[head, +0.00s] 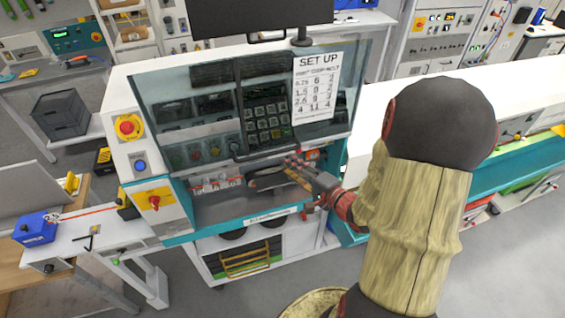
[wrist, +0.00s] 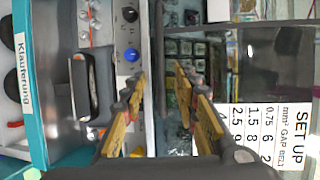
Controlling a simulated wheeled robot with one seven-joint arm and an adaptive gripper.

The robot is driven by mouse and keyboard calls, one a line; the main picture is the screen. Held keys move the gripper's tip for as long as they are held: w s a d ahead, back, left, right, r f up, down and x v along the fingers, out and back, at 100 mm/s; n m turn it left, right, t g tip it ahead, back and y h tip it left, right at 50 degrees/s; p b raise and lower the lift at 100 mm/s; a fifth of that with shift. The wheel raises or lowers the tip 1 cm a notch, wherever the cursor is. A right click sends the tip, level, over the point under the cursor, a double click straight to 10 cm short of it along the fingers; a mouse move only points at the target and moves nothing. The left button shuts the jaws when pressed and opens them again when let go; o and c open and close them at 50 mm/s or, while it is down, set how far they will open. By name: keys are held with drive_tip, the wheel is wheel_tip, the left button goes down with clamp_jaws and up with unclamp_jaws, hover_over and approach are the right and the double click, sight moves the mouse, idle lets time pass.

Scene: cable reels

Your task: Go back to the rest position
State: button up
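My gripper (head: 302,172) is in front of the machine (head: 118,90), at the lower part of its clear cover, in the head view. My arm comes in from the right. In the wrist view my gripper (wrist: 158,92) shows two yellow-padded fingers spread apart, with nothing between them. Beyond them lie a dark handle (wrist: 82,85), a blue button (wrist: 132,55) and the keypad seen through the cover. Whether the gripper touches the machine cannot be told.
A "SET UP" sheet (head: 317,88) is on the cover. A monitor (head: 255,14) stands on top. A blue box (head: 36,229) sits on the left side table. A long bench (head: 520,150) runs on the right. Grey floor is free in front.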

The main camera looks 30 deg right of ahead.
drive_tip(key=shift+s+r, duration=0.1)
drive_tip(key=shift+s, duration=0.45)
